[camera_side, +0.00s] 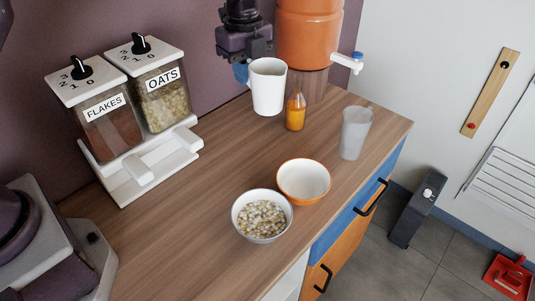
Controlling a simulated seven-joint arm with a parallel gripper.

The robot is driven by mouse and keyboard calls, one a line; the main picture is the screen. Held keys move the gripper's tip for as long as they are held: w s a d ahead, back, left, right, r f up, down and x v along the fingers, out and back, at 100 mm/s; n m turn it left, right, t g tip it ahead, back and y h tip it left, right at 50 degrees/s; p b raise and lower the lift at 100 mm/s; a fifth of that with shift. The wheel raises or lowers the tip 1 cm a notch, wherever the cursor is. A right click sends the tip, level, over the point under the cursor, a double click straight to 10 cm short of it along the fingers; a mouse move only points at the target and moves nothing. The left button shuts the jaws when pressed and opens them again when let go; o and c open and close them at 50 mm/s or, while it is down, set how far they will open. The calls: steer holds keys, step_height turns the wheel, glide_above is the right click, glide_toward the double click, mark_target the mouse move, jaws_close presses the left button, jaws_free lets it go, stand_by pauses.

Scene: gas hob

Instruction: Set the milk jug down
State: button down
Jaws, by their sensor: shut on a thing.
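The white milk jug (268,88) is upright at the back of the wooden counter, in front of the orange dispenser. My gripper (243,75) is at the jug's left side, shut on it; the fingers are mostly hidden behind the jug. I cannot tell whether the jug's base touches the counter or is slightly above it.
A small orange bottle (296,110) stands close to the right of the jug. A frosted cup (355,133), an orange-rimmed bowl (303,181) and a bowl of cereal (262,216) stand nearer the front. The cereal dispenser (130,110) is at left. The middle counter (200,200) is clear.

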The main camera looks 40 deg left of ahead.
step_height(320, 180, up, 9)
steer(key=a+n, duration=0.3)
steer(key=n, duration=0.6)
steer(key=f, duration=0.9)
steer(key=f+n, duration=0.1)
steer(key=f, duration=0.8)
steer(key=f+n, duration=0.1)
steer(key=f, duration=0.9)
steer(key=shift+s+d, duration=0.15)
steer(key=shift+s, duration=0.25)
steer(key=shift+f, duration=0.15)
steer(key=c, duration=1.1)
jaws_free()
steer(key=shift+c, duration=0.2)
step_height(320, 180, up, 12)
